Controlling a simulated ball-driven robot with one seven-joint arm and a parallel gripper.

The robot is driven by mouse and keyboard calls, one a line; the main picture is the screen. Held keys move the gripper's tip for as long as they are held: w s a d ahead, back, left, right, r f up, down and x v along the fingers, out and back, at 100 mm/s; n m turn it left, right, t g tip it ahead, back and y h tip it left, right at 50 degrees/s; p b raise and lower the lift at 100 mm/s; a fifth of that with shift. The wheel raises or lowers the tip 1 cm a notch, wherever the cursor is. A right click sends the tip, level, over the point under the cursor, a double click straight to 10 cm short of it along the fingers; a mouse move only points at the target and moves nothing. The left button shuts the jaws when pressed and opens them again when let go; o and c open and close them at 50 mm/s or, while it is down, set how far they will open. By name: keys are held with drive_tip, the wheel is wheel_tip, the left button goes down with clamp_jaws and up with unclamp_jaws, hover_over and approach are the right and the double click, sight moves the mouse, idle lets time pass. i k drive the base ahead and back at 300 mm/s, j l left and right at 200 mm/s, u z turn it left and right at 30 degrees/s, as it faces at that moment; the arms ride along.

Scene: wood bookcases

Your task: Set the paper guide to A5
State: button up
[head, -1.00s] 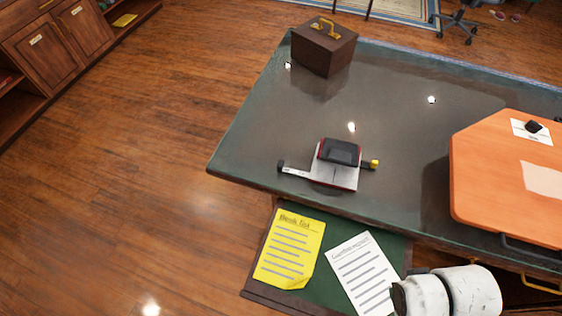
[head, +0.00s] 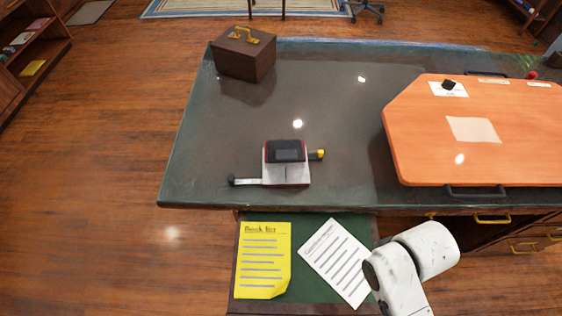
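A small hole punch (head: 286,163) with a grey-white base, red sides and a dark top stands on the dark green desk (head: 330,105), near its front edge. A thin paper guide bar (head: 248,182) sticks out from its left side and ends in a dark tip. A yellow and black knob (head: 317,155) is on its right side. The size marks on the guide are too small to read. My white arm shows at the lower right, in front of the desk. My gripper is not in view.
A pulled-out board below the desk front holds a yellow book list (head: 264,260) and a white sheet (head: 335,262). A large orange board (head: 430,140) with a dark handle lies at the right. A brown box (head: 243,55) stands at the back left. Desk around the punch is clear.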

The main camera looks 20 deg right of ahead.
sight(232, 180)
drive_tip(key=i+u, duration=0.3)
drive_tip(key=u, duration=0.2)
drive_tip(key=i+l+u, duration=0.2)
drive_tip(key=u, duration=0.25)
